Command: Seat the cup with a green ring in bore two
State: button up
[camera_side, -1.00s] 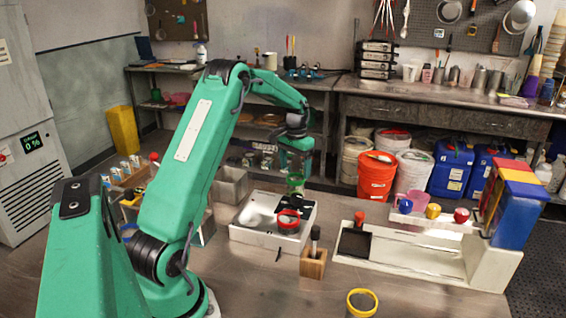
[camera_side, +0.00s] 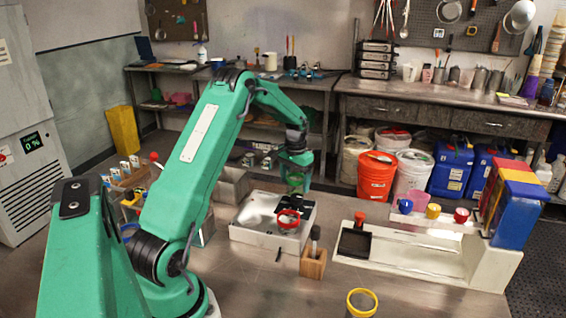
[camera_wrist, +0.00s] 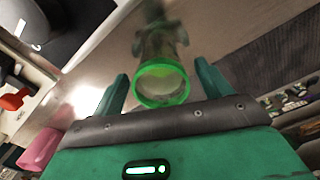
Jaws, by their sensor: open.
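The cup with a green ring (camera_wrist: 162,88) shows in the wrist view with its ring facing the camera. My gripper (camera_wrist: 160,82) is open, with one finger on each side of the cup and gaps between. In the side view my gripper (camera_side: 296,180) points down behind the white station (camera_side: 262,236), and its fingers largely hide the green-ringed cup. A cup with a red ring (camera_side: 288,219) sits at the station's right part. I cannot tell which opening is bore two.
A yellow-ringed cup (camera_side: 361,303) stands at the front. A wooden block (camera_side: 313,265) holds a dark-handled tool in front of the station. A long white trough (camera_side: 415,255) lies right, with blue, yellow and red pieces behind it.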

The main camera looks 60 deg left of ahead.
jog(key=c, duration=1.2)
jog(key=shift+r, duration=0.4)
jog(key=d+r, duration=1)
jog(key=d, duration=0.1)
jog(key=shift+w+d, duration=0.15)
jog(key=shift+w, duration=0.3)
dwell(0.5)
jog(key=shift+d+r, duration=0.15)
dwell(0.7)
